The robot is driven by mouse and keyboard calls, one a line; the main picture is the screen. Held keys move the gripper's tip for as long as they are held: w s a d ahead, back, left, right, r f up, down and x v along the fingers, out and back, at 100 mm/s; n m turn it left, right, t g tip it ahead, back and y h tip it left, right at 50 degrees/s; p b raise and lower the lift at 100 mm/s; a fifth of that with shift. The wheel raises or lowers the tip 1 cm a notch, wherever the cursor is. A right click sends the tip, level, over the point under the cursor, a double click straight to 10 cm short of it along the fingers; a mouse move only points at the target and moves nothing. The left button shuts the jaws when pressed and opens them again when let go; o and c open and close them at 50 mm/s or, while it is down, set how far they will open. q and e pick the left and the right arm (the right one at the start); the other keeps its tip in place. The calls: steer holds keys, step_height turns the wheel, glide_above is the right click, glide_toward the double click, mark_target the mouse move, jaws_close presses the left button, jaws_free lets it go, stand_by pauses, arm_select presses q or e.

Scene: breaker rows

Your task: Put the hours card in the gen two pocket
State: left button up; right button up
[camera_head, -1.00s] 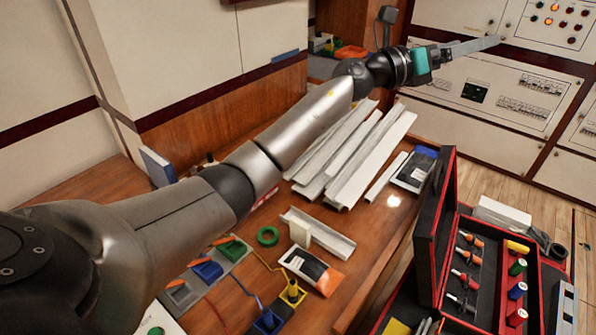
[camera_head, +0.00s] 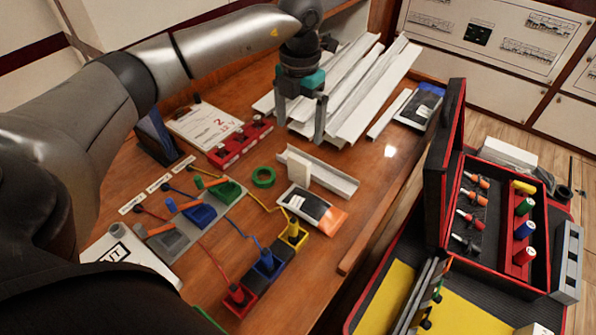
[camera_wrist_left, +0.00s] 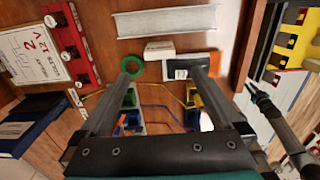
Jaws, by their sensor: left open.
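My left gripper (camera_head: 300,118) points down over the wooden table with its two fingers apart and nothing between them. It is in front of the long white trunking lengths. In the left wrist view the same gripper (camera_wrist_left: 165,80) spans empty space, above the green ring and the orange-and-white packet. I cannot tell which thing is the hours card or the gen two pocket.
A green ring (camera_head: 263,177), a short white channel (camera_head: 325,172) and an orange-and-white packet (camera_head: 312,208) lie mid-table. Coloured blocks with wires stand in front. An open red-edged case (camera_head: 447,165) stands at the right. Long white trunking (camera_head: 365,90) fills the back.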

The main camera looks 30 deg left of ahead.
mark_target(300, 159)
arm_select(q)
step_height(300, 159, down, 8)
steer(key=shift+a+f+b, duration=0.1)
steer(key=shift+f+b, duration=0.15)
steer(key=shift+b, duration=0.7)
steer(key=shift+d+f, duration=0.2)
steer(key=shift+f, duration=0.55)
step_height(300, 159, down, 5)
steer(key=shift+a+r+b, duration=0.1)
steer(key=shift+a+b, duration=0.05)
steer(key=shift+b, duration=0.75)
arm_select(e)
steer(key=shift+t, duration=0.3)
steer(key=w+d+f, duration=0.2)
steer(key=w+f, duration=0.1)
steer(key=shift+w+d+f, duration=0.15)
steer(key=shift+w+d, duration=0.15)
